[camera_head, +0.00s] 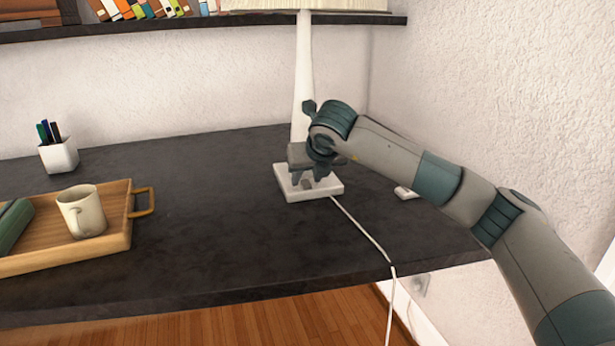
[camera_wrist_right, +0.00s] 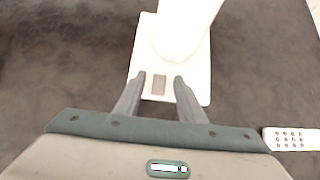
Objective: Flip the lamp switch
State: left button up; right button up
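The white lamp has a tall stem (camera_head: 303,70) on a square white base (camera_head: 297,191) near the right side of the dark desk. In the right wrist view the base (camera_wrist_right: 200,75) shows a small grey rectangular switch (camera_wrist_right: 159,85) in front of the stem. My right gripper (camera_head: 309,181) is over the lamp base and points down. In the right wrist view its two fingers (camera_wrist_right: 160,82) are apart, one on each side of the switch, with nothing held between them. Whether a finger touches the base, I cannot tell. My left gripper is not in view.
A wooden tray (camera_head: 122,241) with a mug (camera_head: 82,212) stands at the left, and a white pen cup (camera_head: 59,156) behind it. A white cord (camera_head: 362,229) runs from the lamp over the desk's front edge. A small white remote-like object (camera_wrist_right: 290,139) lies right of the base. A shelf (camera_head: 200,22) hangs above.

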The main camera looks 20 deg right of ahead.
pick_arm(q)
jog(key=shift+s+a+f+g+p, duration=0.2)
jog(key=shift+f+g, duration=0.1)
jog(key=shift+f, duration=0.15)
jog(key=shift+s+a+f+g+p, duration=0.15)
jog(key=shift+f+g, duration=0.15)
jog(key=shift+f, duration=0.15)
pick_arm(e)
jog(key=v, duration=1.7)
jog(key=shift+s, duration=0.15)
jog(key=shift+r, duration=0.1)
